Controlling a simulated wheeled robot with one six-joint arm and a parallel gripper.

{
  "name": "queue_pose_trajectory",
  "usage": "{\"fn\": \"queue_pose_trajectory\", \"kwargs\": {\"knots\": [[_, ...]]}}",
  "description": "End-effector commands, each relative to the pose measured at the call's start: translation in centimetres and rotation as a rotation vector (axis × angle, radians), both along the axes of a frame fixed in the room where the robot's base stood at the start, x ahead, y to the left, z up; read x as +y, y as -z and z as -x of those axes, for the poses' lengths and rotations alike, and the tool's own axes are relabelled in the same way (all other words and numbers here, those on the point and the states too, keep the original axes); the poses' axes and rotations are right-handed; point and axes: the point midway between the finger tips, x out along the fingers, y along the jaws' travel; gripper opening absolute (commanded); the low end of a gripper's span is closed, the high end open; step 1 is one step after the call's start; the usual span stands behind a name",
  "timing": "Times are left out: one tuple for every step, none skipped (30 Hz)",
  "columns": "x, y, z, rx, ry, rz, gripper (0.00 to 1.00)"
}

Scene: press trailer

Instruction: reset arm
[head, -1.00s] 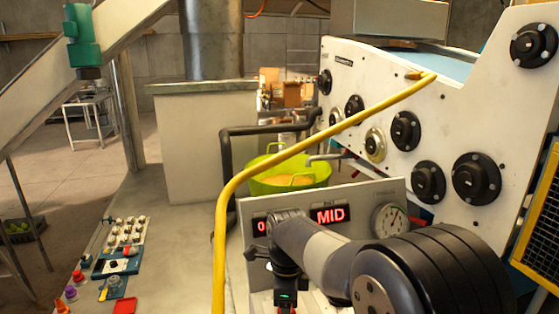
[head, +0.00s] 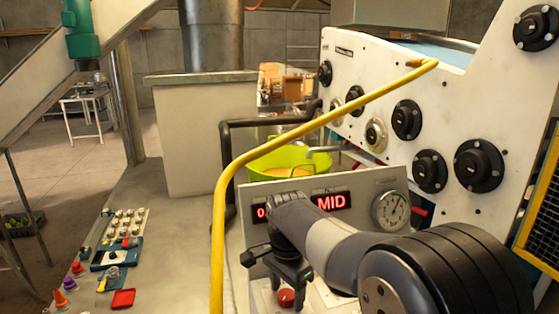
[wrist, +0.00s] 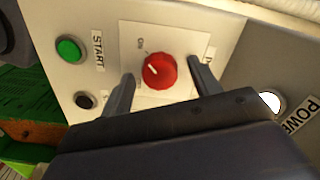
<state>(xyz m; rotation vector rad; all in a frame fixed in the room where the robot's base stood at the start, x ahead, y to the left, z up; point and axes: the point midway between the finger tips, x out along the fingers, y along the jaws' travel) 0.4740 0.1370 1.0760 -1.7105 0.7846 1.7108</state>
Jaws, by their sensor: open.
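My arm reaches over the control panel (head: 258,208) from the lower right of the head view. My gripper (head: 281,272) is open and empty above the panel's lower face. In the wrist view, the fingers of my gripper (wrist: 160,73) stand apart on either side of a red knob (wrist: 160,70) with a white pointer line. The knob lies beyond the fingertips, and I cannot tell the exact gap. In the head view, the red knob (head: 286,298) shows just below the gripper.
A green START button (wrist: 68,49) and a black button (wrist: 84,100) sit left of the knob. A white button (wrist: 270,102) is at right. A yellow rail (head: 217,230) runs left of the panel. Small controls (head: 115,257) lie on the left counter.

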Motion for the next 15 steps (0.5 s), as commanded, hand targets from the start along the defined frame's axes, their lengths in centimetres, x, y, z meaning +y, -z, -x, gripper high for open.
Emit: {"fn": "queue_pose_trajectory", "kwargs": {"knots": [[0.0,0.19,0.0,0.0,-0.038,0.0,0.59],[-0.01,0.19,0.01,0.0,-0.061,0.0,0.59],[-0.01,0.19,0.01,0.0,-0.093,0.0,0.59],[0.0,0.2,0.0,0.0,-0.117,0.0,0.59],[0.01,0.2,-0.01,-0.001,-0.141,-0.001,0.59],[0.01,0.19,-0.02,-0.001,-0.173,0.0,0.59],[0.01,0.18,-0.03,-0.002,-0.197,-0.001,0.59],[0.01,0.19,-0.03,-0.002,-0.221,-0.001,0.59],[0.01,0.18,-0.02,-0.001,-0.253,0.0,0.59],[0.01,0.19,-0.01,-0.001,-0.276,0.0,0.59],[0.0,0.2,0.0,-0.001,-0.3,0.0,0.59],[0.0,0.21,0.0,-0.001,-0.332,0.0,0.59],[0.01,0.21,-0.01,-0.001,-0.357,0.0,0.59],[0.01,0.21,-0.01,-0.002,-0.38,-0.001,0.59],[0.0,0.22,-0.01,-0.002,-0.412,-0.001,0.59]]}}
